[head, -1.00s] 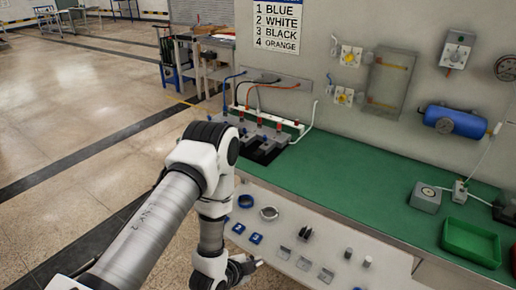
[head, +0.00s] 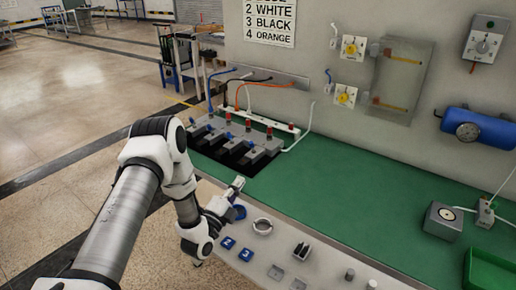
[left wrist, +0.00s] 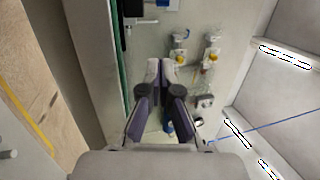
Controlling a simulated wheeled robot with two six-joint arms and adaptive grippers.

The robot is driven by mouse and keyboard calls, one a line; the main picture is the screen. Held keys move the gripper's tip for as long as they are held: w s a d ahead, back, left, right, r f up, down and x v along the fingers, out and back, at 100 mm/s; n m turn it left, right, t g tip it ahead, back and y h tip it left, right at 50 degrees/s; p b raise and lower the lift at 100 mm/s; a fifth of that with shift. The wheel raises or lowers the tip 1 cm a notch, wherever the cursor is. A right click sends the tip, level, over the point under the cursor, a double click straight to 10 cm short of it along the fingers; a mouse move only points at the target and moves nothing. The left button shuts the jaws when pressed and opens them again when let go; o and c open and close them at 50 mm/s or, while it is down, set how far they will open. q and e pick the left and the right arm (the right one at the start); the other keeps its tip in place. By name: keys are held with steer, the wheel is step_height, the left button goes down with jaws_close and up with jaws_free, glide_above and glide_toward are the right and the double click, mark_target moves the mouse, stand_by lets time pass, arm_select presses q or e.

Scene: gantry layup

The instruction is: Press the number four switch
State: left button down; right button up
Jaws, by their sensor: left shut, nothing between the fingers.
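A row of grey switch units (head: 237,145) stands at the back left of the green bench, with small red and blue parts on top. I cannot read numbers on the units. A wall sign (head: 269,22) lists 2 white, 3 black and 4 orange; its top line is cut off. An orange cable (head: 272,84) runs along the wall behind the units. My left gripper (head: 238,186) is shut and empty, in front of the units at the bench's front edge and apart from them. Its shut fingers also show in the left wrist view (left wrist: 161,68). My right gripper is not in view.
A lower front shelf holds a blue ring (head: 239,212), a pale ring (head: 262,226), blue tiles (head: 245,254) and small metal parts. The middle of the green bench top (head: 330,185) is clear. A green tray (head: 490,270) and grey box (head: 443,220) are at the right.

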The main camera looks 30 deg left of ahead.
mark_target(250, 161)
arm_select(q)
steer(key=x, duration=0.3)
steer(key=p+x, duration=0.1)
steer(key=x, duration=0.5)
steer(key=shift+w+r, duration=0.2)
steer(key=shift+r, duration=0.2)
steer(key=shift+w+a+r+p, duration=0.15)
steer(key=shift+w+a+p, duration=0.3)
steer(key=shift+w+a, duration=0.85)
steer(key=shift+a, duration=0.2)
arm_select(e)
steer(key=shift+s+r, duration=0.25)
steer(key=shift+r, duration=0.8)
arm_select(q)
steer(key=shift+r, duration=0.1)
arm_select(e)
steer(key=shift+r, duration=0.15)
